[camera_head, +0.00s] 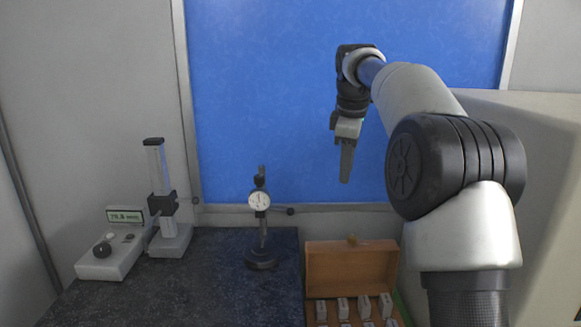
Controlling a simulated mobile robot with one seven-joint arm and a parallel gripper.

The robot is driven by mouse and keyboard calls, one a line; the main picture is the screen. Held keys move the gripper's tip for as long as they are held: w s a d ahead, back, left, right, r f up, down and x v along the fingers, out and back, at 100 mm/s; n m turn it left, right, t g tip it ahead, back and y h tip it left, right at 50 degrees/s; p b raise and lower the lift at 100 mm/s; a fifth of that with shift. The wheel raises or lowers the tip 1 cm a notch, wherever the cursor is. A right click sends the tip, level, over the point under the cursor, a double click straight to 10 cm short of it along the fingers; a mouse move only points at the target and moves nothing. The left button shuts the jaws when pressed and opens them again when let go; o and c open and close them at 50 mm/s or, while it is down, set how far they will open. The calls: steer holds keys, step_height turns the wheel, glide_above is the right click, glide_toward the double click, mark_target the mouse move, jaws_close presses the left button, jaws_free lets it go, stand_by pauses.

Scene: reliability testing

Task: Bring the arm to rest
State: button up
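My gripper (346,160) hangs at the end of my arm in the upper middle of the head view, pointing down. It is in the air, above and a little behind the open wooden box, and touches nothing that I can see. I see it from the side, so its fingers overlap and any gap between them is hidden. No object shows at its tip. My arm is raised and bent, coming from the lower right up and over to the left.
A dark surface plate (200,300) carries a dial gauge on a stand (260,200) and a height gauge (158,190) with a display unit (110,258). A wooden box (350,265) of metal blocks stands open at right. A blue panel (270,90) is behind.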

steer(key=s+a+r+m+t, duration=0.15)
steer(key=s+m, duration=0.55)
steer(key=s, duration=1.4)
steer(key=s+f+m, duration=0.3)
steer(key=s+f, duration=0.2)
steer(key=s, duration=0.3)
steer(key=s+f+m, duration=0.4)
steer(key=s+f, duration=0.2)
steer(key=s, duration=0.2)
steer(key=shift+s+d+t, duration=0.3)
steer(key=shift+s+t, duration=0.05)
steer(key=shift+t, duration=0.1)
steer(key=shift+f, duration=0.1)
